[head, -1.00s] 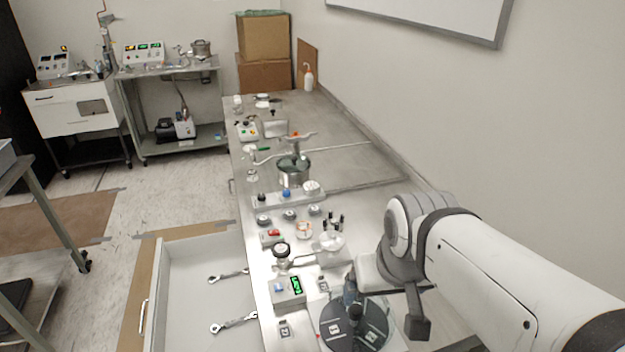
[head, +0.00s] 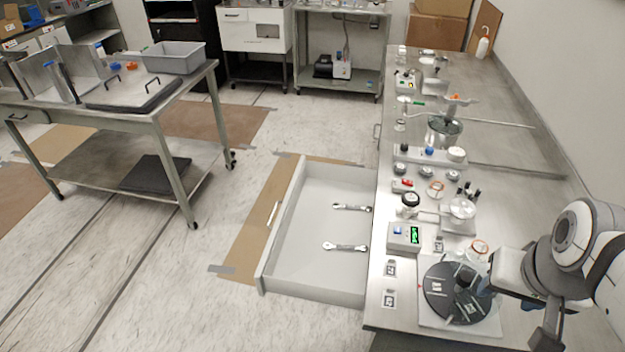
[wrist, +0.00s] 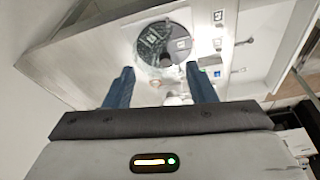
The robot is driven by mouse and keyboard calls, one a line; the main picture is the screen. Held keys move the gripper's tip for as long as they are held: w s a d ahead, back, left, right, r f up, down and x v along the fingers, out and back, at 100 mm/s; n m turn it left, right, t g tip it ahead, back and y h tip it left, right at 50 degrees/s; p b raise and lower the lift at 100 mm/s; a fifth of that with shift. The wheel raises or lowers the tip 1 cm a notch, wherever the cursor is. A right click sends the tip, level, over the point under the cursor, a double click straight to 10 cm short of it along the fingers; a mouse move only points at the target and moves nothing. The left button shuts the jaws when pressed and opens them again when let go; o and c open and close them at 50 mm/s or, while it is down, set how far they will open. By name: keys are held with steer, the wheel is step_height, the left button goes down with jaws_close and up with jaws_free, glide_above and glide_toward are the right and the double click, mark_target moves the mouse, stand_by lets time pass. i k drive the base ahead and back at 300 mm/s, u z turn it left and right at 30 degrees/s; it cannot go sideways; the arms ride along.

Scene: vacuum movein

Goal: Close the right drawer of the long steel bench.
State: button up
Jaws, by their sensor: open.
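The long steel bench (head: 500,120) runs away from me on the right in the head view. Its drawer (head: 318,255) is pulled well out to the left, with its front panel and bar handle (head: 273,214) over the floor. Two wrenches (head: 346,247) lie inside. My gripper (head: 468,280) is over the near end of the bench top, above a dark round plate, to the right of the drawer and apart from it. In the wrist view my gripper (wrist: 160,86) shows two blue fingers spread apart with nothing held. The drawer interior (wrist: 268,38) shows there at upper right.
A wheeled steel table (head: 150,120) with a grey bin stands at left. Floor between it and the drawer is clear, with brown floor covering (head: 250,245) under the drawer front. The dark round plate (head: 440,285) and several instruments crowd the bench top.

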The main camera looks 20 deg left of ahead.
mark_target(294, 262)
steer(key=u, duration=0.1)
steer(key=k, duration=0.35)
steer(key=z, duration=1.95)
steer(key=k, duration=1.6)
steer(key=u, duration=2.15)
steer(key=i, duration=1.7)
steer(key=u, duration=0.05)
